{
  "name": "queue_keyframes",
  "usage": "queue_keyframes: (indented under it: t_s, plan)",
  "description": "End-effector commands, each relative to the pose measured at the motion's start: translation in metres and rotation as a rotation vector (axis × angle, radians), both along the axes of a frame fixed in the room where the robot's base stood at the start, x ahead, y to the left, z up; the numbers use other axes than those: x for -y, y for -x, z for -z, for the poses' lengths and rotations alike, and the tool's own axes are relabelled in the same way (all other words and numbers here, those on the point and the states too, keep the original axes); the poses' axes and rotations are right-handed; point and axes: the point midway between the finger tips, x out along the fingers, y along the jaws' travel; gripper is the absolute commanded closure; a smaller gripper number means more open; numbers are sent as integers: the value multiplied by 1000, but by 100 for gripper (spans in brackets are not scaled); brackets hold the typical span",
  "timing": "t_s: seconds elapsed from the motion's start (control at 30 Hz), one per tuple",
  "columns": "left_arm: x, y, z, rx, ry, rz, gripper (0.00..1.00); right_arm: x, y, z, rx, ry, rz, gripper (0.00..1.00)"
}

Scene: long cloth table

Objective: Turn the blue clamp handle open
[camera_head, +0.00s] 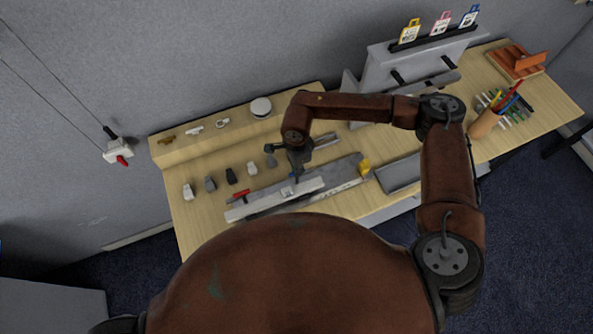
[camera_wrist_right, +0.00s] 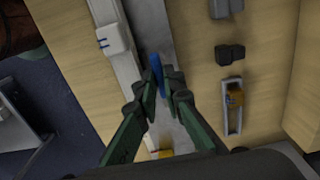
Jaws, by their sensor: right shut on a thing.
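The blue clamp handle (camera_wrist_right: 156,75) shows in the right wrist view as a narrow blue piece on a grey metal bar. My right gripper (camera_wrist_right: 168,84) has its fingertips closed around the near end of the blue handle. In the head view my right gripper (camera_head: 295,172) is over the middle of the grey metal plate (camera_head: 335,172), and I cannot make out the blue handle there. A pale long rail (camera_head: 262,205) with a small white block (camera_head: 288,190) lies beside the plate. My left gripper is not in view.
A red-handled piece (camera_head: 240,196) lies at the rail's left end. Several small grey and white blocks (camera_head: 231,176) stand in a row behind it. A yellow piece (camera_head: 365,166) and a grey tray (camera_head: 400,175) are to the right. A pen cup (camera_head: 484,123) stands further right.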

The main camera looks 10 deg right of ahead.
Motion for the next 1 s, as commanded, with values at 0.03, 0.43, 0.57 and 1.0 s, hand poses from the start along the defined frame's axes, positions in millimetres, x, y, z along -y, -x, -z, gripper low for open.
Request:
queue_keyframes:
  t_s: [0.03, 0.43, 0.57, 1.0]
  plan:
    - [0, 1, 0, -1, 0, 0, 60, 0, 1, 1, -1, -1, -4, 100]
    - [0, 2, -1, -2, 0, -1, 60, 0, 1, 0, -1, 0, -2, 78]
    - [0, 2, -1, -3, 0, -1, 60, 0, 1, 0, -1, 0, -1, 74]
    - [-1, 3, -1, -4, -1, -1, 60, 0, -1, -26, 3, -1, -1, 74]
